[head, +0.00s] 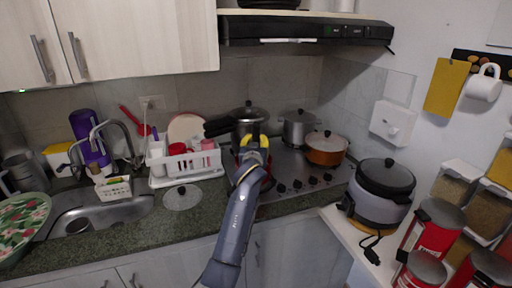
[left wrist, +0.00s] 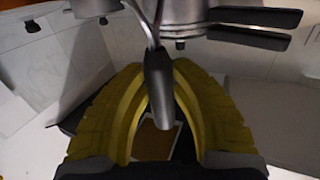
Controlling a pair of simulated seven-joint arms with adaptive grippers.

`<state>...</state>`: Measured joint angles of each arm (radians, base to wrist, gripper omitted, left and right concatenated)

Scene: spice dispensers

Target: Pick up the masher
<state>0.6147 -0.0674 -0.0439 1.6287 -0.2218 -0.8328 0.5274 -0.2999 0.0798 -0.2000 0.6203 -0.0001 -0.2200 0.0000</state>
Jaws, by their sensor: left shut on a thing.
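My left gripper (head: 255,148) is over the stove's left part in the head view, its yellow fingers in front of the pots. In the left wrist view my left gripper (left wrist: 158,105) has its two yellow fingers shut around the dark handle of the masher (left wrist: 159,85). Thin metal rods run up from that handle toward the top edge of the left wrist view. The masher's far end is cut off there. In the head view I cannot make out the masher clearly. My right gripper is not in view.
A pot with a dark handle (head: 249,120) stands behind my gripper on the stove, with a steel pot (head: 298,128) and an orange pot (head: 325,153) to its right. A white dish rack (head: 185,170) and a glass lid (head: 183,197) are to the left. A range hood (head: 305,30) hangs above.

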